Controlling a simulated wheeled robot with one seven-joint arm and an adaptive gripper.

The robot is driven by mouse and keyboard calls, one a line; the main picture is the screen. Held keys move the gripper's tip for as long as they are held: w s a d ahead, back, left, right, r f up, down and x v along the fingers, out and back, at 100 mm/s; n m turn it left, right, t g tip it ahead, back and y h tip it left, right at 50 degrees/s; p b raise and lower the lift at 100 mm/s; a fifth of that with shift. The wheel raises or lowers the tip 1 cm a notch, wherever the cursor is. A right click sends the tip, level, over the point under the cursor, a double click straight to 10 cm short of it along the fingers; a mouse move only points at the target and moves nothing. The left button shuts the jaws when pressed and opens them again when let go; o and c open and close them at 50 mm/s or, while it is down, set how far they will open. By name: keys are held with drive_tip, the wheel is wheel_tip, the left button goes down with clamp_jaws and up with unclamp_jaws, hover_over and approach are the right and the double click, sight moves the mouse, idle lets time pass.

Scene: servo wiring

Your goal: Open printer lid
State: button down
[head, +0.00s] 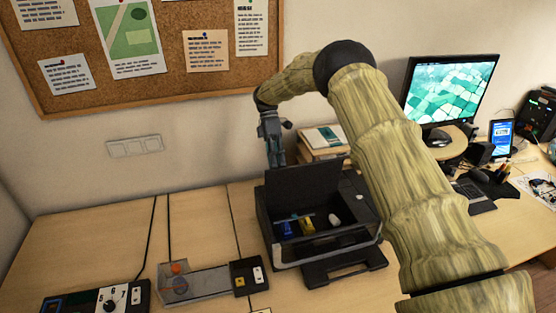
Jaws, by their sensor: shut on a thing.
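The black printer (284,250) stands on the desk with its top open. Its dark lid (305,184) stands raised along the back side, roughly upright. Inside the printer I see small blue and yellow parts and a white piece. My gripper (277,162) points down at the lid's upper left edge and is shut on it. The fingertips are small here, so the exact contact is hard to see.
A flat black tray (346,263) extends at the printer's front. A grey device (195,284) and a dial box (108,300) lie to the left, with cables behind. The left desk is mostly clear.

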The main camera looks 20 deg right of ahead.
drive_tip(key=shift+s+f, duration=0.25)
drive_tip(key=shift+f, duration=0.8)
drive_tip(key=c, duration=1.5)
unclamp_jaws()
drive_tip(key=shift+a+f, duration=0.1)
drive_tip(key=o, duration=0.3)
drive_tip(key=shift+w+f, duration=0.25)
drive_tip(key=shift+w, duration=0.2)
drive_tip(key=shift+s+r, duration=0.15)
drive_tip(key=shift+r, duration=0.15)
drive_tip(key=shift+c, duration=1.2)
